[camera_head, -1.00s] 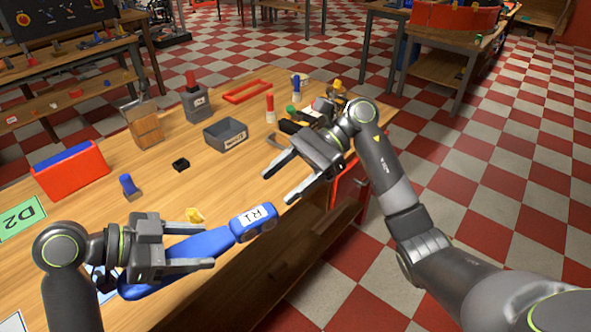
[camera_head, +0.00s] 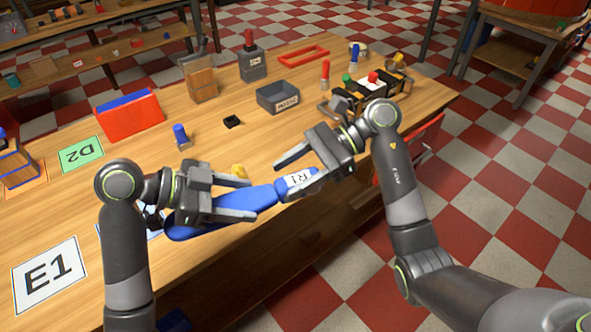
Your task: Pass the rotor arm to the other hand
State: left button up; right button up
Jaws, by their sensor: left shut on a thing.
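The rotor arm (camera_head: 262,196) is a long blue piece with a white "R1" label at its right end. My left gripper (camera_head: 238,197) is shut on its middle part and holds it above the front of the table. My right gripper (camera_head: 282,182) is open, with its fingers on either side of the labelled end. Whether those fingers touch it I cannot tell. Part of the rotor arm is hidden behind my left gripper's fingers.
On the wooden table (camera_head: 215,135) stand a grey bin (camera_head: 278,98), a red box (camera_head: 128,118), a blue-topped peg (camera_head: 182,137) and a small black part (camera_head: 232,121). Several coloured-top pieces crowd the back right. Cards "D2" (camera_head: 81,155) and "E1" (camera_head: 48,275) lie at left.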

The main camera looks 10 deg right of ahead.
pick_arm(q)
jog(key=shift+s, duration=0.1)
pick_arm(e)
jog(key=shift+w, duration=0.1)
jog(key=c, duration=0.9)
pick_arm(q)
jog(key=o, duration=1.3)
jog(key=shift+c, duration=0.2)
pick_arm(e)
jog(key=shift+r, duration=0.1)
jog(key=shift+c, duration=0.5)
pick_arm(q)
jog(key=shift+r, duration=0.1)
